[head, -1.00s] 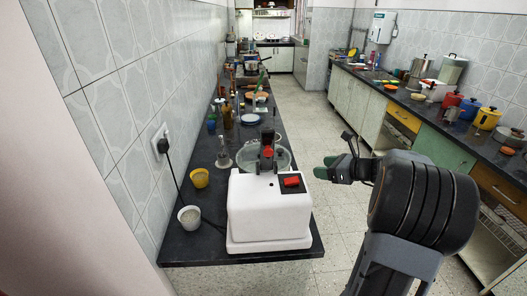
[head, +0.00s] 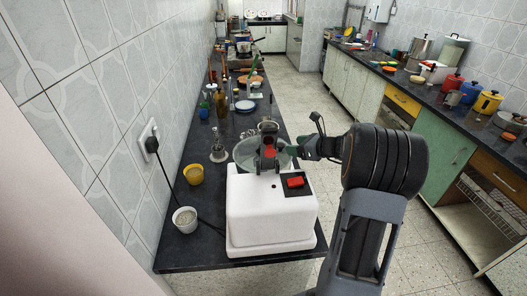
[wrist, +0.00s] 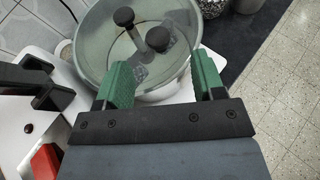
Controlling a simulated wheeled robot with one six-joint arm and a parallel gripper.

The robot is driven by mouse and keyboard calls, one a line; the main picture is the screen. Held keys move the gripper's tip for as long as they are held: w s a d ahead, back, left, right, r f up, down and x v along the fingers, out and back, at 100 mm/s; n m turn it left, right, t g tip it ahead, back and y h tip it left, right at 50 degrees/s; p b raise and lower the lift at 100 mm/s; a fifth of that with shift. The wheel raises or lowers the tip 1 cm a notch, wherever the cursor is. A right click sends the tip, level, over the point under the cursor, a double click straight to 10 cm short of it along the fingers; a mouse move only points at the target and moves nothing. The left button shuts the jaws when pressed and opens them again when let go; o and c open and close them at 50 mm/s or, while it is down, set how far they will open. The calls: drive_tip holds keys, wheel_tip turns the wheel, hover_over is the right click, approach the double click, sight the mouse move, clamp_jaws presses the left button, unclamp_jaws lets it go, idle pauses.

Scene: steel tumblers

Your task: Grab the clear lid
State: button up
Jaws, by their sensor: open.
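The clear lid (wrist: 96,42) is a round see-through cover on the drum of a white countertop machine (head: 268,215). In the head view the lid (head: 245,153) shows behind the white body, partly hidden by the machine's dark upright arm. In the wrist view two black knobs stand at the lid. My gripper (wrist: 163,76) is open, its green fingers spread at the lid's near edge, with nothing held between them. In the head view my gripper (head: 294,150) is at the right side of the drum. I cannot tell whether the fingers touch the lid.
The dark upright arm (head: 266,145) and red switch (head: 295,182) are close to my gripper. A yellow cup (head: 193,174) and a pale bowl (head: 186,219) stand left on the dark counter (head: 200,256). The tiled aisle (head: 305,108) is clear.

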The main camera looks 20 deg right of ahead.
sight(282, 145)
drive_tip(key=shift+p+x, duration=0.7)
drive_tip(key=shift+x, duration=2.2)
drive_tip(key=shift+s+a, duration=0.1)
drive_tip(key=shift+a, duration=0.05)
drive_tip(key=shift+c, duration=0.2)
drive_tip(key=c, duration=1)
